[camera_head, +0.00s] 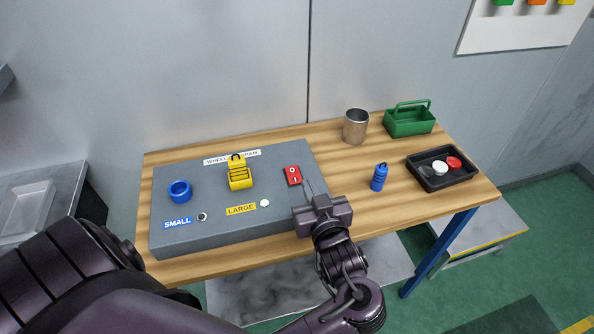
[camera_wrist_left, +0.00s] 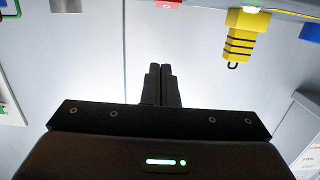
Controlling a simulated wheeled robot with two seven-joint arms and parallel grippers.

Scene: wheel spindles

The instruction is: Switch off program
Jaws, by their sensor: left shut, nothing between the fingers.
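A grey panel box (camera_head: 225,172) lies on the wooden table with a "WHEEL PROGRAM" label at its back edge. On its right part sits a red rocker switch (camera_head: 293,176) marked O and I; its edge also shows at the top of the left wrist view (camera_wrist_left: 168,3). My left gripper (camera_head: 309,188) is shut and empty, its fingertips just right of the switch. I cannot tell whether they touch it. In the left wrist view its fingers (camera_wrist_left: 161,85) are together. The round lamp by the LARGE label (camera_head: 240,210) looks pale and bright. My right gripper is out of view.
To the right stand a metal cup (camera_head: 355,126), blue bottle (camera_head: 379,177), green caddy (camera_head: 409,120) and black tray (camera_head: 431,183).

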